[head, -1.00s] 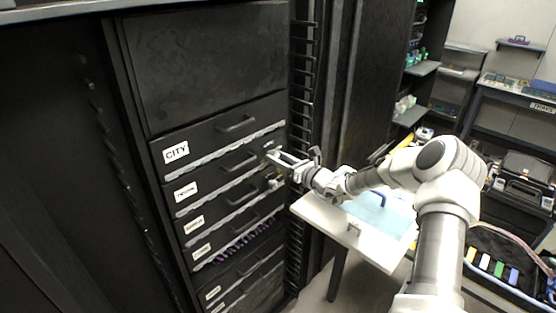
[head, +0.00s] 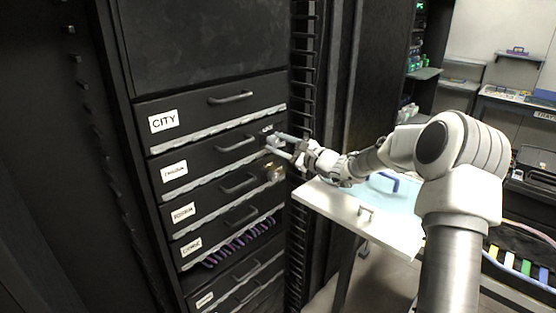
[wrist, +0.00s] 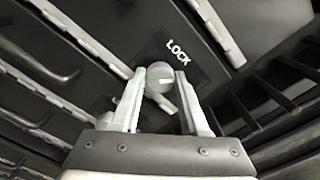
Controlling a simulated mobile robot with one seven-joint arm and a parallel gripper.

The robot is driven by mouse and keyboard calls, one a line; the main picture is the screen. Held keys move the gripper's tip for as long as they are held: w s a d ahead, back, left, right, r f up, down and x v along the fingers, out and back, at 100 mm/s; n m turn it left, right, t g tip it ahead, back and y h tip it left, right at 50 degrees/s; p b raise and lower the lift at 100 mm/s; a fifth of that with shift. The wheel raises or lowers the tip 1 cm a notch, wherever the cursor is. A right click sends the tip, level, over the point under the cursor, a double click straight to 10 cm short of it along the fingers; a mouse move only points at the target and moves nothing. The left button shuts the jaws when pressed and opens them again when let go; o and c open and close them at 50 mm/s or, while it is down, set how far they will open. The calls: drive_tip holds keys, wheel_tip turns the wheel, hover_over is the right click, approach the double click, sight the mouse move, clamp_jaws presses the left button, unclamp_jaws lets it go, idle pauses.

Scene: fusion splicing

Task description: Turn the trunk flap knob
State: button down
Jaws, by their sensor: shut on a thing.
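The trunk flap knob (wrist: 160,78) is a round grey-white knob with a lever-like tab, beside a "LOCK" label (wrist: 178,50) on a dark panel in the wrist view. My gripper (wrist: 158,88) has one finger on each side of the knob and is shut on it. The tab points down and right in the wrist view. In the head view, my gripper (head: 275,145) is at the right end of the second labelled flap (head: 205,160), below the "CITY" flap (head: 195,118). The fingers largely hide the knob there.
A brass-coloured fitting (head: 275,172) sits just below my gripper on the rack. Flap handles (head: 236,143) stick out to the left. A white table (head: 345,208) stands close under my arm at the right. A dark ladder-like rail (head: 303,100) runs beside the rack.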

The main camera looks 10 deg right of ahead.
drive_tip(key=n+b, duration=0.2)
drive_tip(key=b, duration=0.2)
drive_tip(key=n+b, duration=0.2)
drive_tip(key=b, duration=0.3)
drive_tip(key=shift+f+n, duration=0.4)
drive_tip(key=n+b, duration=0.2)
drive_tip(key=b, duration=0.2)
drive_tip(key=shift+r+b, duration=0.15)
drive_tip(key=shift+b, duration=0.15)
drive_tip(key=shift+r+n+b, duration=0.15)
drive_tip(key=shift+n+b, duration=0.35)
drive_tip(key=shift+b, duration=0.2)
drive_tip(key=shift+r, duration=0.1)
drive_tip(key=shift+c, duration=2.1)
unclamp_jaws()
